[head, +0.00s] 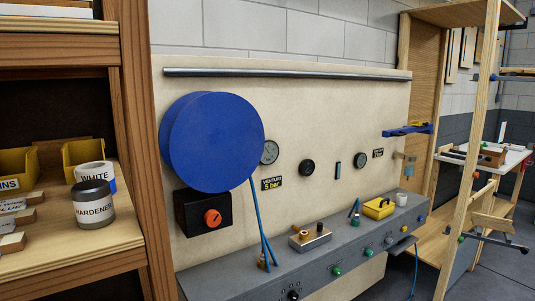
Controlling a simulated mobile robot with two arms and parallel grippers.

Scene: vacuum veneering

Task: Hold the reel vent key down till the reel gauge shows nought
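The big blue hose reel (208,142) is fixed to the pale wall board. A round dial (269,152), partly beside the reel's right edge, may be the reel gauge; its needle is too small to read. Below the reel is a black box (190,212) with an orange knob (212,217). Two more round dials, a dark one (307,168) and another one (361,160), sit further right. I cannot tell which control is the reel vent key. Neither of my grippers is in view.
A blue hose (257,215) hangs from the reel. Wooden shelving with a hardener tin (93,205) stands close at left.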

